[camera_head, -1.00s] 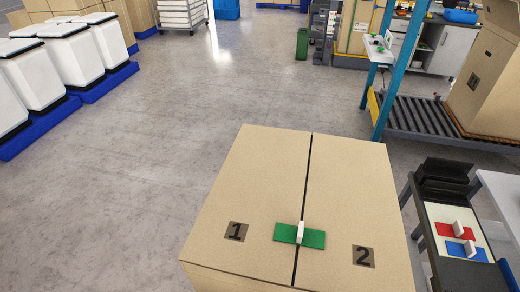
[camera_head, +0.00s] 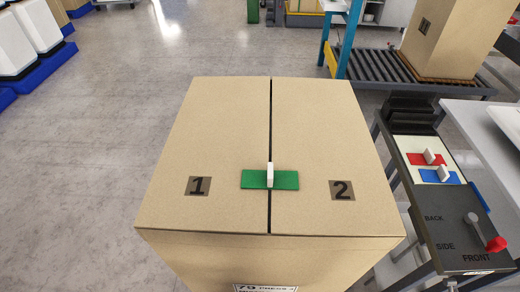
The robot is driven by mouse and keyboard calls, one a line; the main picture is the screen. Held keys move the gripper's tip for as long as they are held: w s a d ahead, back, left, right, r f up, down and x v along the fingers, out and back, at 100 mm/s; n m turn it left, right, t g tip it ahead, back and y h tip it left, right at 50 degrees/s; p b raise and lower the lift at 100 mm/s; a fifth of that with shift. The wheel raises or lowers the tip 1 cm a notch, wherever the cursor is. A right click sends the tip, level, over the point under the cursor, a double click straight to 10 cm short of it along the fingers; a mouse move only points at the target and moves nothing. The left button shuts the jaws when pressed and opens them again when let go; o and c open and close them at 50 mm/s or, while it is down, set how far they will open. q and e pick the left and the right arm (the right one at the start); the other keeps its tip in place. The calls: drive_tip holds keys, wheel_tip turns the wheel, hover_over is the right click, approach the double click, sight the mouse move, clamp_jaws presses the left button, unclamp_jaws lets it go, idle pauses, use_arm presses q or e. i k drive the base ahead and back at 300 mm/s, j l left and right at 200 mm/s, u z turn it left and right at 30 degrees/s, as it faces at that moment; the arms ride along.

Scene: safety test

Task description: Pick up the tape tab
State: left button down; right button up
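The tape tab is a small white upright piece (camera_head: 270,174) on a green strip (camera_head: 287,180). The green strip lies across the dark seam between the two top flaps of a large cardboard box (camera_head: 225,130). Neither of my grippers shows in the head view.
A side stand at the right holds a red piece (camera_head: 427,159) and a blue piece (camera_head: 444,176) with white tabs, and a red-knobbed lever (camera_head: 494,243). A roller conveyor (camera_head: 400,72) with another box (camera_head: 444,38) stands behind. Grey floor (camera_head: 120,120) is clear to the left.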

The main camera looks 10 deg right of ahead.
sight(428, 158)
drive_tip(key=z, duration=1.85)
drive_tip(key=u, duration=1.25)
drive_tip(key=z, duration=1.25)
drive_tip(key=l+z, duration=0.1)
drive_tip(key=l, duration=0.45)
